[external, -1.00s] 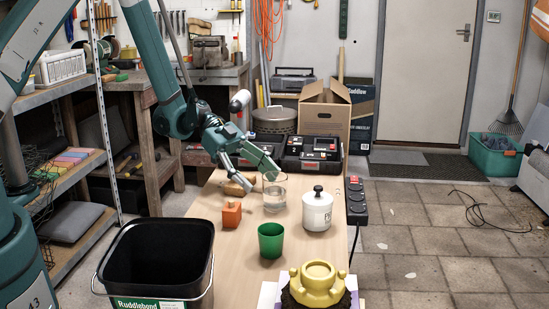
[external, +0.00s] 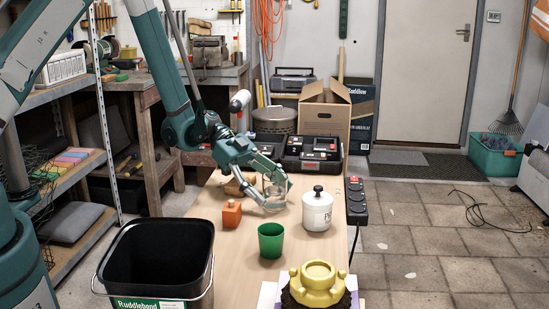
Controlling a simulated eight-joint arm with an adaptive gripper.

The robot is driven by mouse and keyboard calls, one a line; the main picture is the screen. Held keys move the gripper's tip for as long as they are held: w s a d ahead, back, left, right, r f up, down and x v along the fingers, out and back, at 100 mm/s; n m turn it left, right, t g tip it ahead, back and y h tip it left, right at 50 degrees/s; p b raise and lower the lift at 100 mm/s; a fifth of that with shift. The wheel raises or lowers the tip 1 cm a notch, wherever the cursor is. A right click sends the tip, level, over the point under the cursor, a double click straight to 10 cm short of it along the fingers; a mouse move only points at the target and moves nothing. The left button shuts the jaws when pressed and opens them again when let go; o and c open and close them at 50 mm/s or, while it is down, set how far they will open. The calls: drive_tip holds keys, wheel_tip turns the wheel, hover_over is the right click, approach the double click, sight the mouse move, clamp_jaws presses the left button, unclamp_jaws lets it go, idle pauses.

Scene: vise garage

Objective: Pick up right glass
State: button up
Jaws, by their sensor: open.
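The clear glass (external: 275,193) stands upright on the wooden table (external: 225,249), left of a white lidded jar. My gripper (external: 278,192) is at the glass with its fingers spread. One finger reaches across the upper right of the glass and the other is low at its front left. Part of the glass is hidden by the fingers. Whether the fingers touch it I cannot tell.
The white jar (external: 317,212) is close to the right. A green cup (external: 271,240), an orange block-like object (external: 231,214), a black bucket (external: 157,258) and a yellow object (external: 318,284) are nearer the camera. A black-and-red case (external: 312,153) is behind.

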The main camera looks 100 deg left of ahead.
drive_tip(key=shift+c, duration=0.4)
drive_tip(key=shift+d, duration=0.1)
drive_tip(key=c, duration=1.2)
drive_tip(key=shift+w+r, duration=0.1)
drive_tip(key=shift+r, duration=0.15)
drive_tip(key=shift+r+p, duration=1.2)
drive_tip(key=shift+r, duration=3.45)
drive_tip(key=shift+r, duration=0.1)
